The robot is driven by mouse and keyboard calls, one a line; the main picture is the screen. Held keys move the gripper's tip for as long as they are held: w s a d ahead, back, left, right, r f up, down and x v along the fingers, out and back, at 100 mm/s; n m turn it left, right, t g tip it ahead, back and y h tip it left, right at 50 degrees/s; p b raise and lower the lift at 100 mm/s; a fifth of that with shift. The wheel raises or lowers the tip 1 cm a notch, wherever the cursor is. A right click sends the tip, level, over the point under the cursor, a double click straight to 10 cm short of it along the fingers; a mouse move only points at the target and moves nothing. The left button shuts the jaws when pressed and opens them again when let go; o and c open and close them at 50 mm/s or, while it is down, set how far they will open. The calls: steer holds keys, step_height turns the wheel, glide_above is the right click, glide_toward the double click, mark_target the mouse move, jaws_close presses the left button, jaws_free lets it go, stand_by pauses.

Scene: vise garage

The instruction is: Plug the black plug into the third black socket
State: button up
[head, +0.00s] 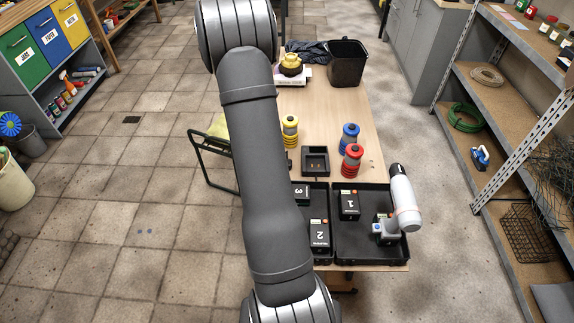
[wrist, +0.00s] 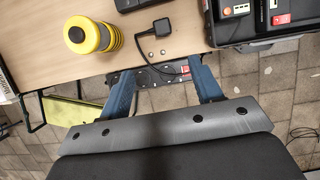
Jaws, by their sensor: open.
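In the wrist view, a small black plug (wrist: 161,27) lies on the wooden table (wrist: 190,20), with a thin dark cable curving down from it. A dark socket strip (wrist: 150,76) with a red part at its right end shows by the table edge, partly between my fingers. Its separate sockets are too small to count. My gripper (wrist: 158,68) has its blue fingers wide apart, with nothing clamped between them. The plug is beyond the fingertips. In the head view, my arm hides the gripper, plug and strip.
A yellow-and-black bottle-like object (wrist: 88,35) stands left of the plug. Black trays (head: 376,252) with numbered batteries and a white power tool (head: 403,195) are on the table's near right. A charger (head: 315,161) and red (head: 351,160) and blue (head: 348,138) objects stand behind.

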steer(key=shift+f, duration=0.1)
steer(key=x, duration=1.2)
steer(key=shift+s+d, duration=0.1)
steer(key=shift+s+x, duration=0.1)
steer(key=shift+x, duration=1.2)
steer(key=shift+s+x, duration=0.15)
steer(key=shift+x, duration=1.15)
steer(key=shift+d, duration=0.15)
steer(key=shift+c, duration=0.5)
steer(key=c, duration=0.9)
